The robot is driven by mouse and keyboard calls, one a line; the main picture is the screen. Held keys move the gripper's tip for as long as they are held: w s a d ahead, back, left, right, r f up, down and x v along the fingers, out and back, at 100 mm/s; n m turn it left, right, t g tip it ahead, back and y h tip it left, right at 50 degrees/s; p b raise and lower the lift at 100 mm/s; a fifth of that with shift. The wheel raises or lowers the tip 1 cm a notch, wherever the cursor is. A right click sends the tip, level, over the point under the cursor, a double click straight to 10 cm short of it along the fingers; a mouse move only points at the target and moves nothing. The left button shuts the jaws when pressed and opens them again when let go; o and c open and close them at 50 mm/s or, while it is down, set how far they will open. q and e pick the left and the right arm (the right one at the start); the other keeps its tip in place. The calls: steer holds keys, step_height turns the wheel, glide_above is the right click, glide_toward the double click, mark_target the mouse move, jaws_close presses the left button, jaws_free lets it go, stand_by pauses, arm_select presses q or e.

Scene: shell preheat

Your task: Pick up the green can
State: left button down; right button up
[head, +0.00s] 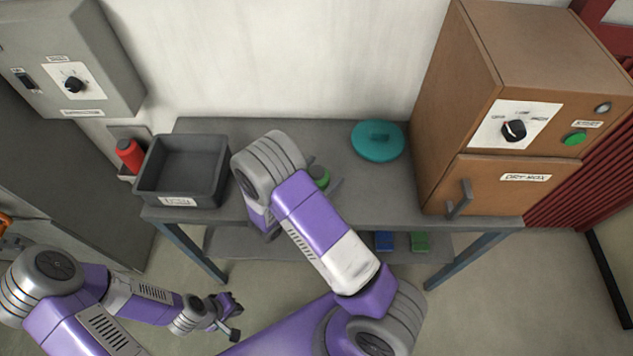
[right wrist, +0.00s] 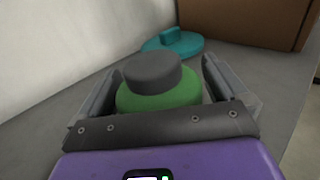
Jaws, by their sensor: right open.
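The green can (head: 319,176) stands on the grey table, mostly hidden behind my right arm in the head view. In the right wrist view the green can (right wrist: 160,92) shows a dark grey cap and sits between the two fingers of my right gripper (right wrist: 162,90). The fingers are open, one on each side of it; whether either touches it I cannot tell. My right gripper (head: 333,188) is largely hidden by its own arm in the head view. My left gripper (head: 229,315) is low at the left, in front of the table and away from the can; its jaws are too small to judge.
A teal lid (head: 378,141) lies behind the can. A grey bin (head: 211,179) stands at the table's left end, near a red can (head: 130,154). A brown oven cabinet (head: 470,120) stands at the right end. Blue (head: 384,241) and green (head: 419,242) blocks lie on the lower shelf.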

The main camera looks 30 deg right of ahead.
steer(key=c, duration=1.1)
steer(key=shift+c, duration=0.7)
steer(key=shift+r, duration=0.1)
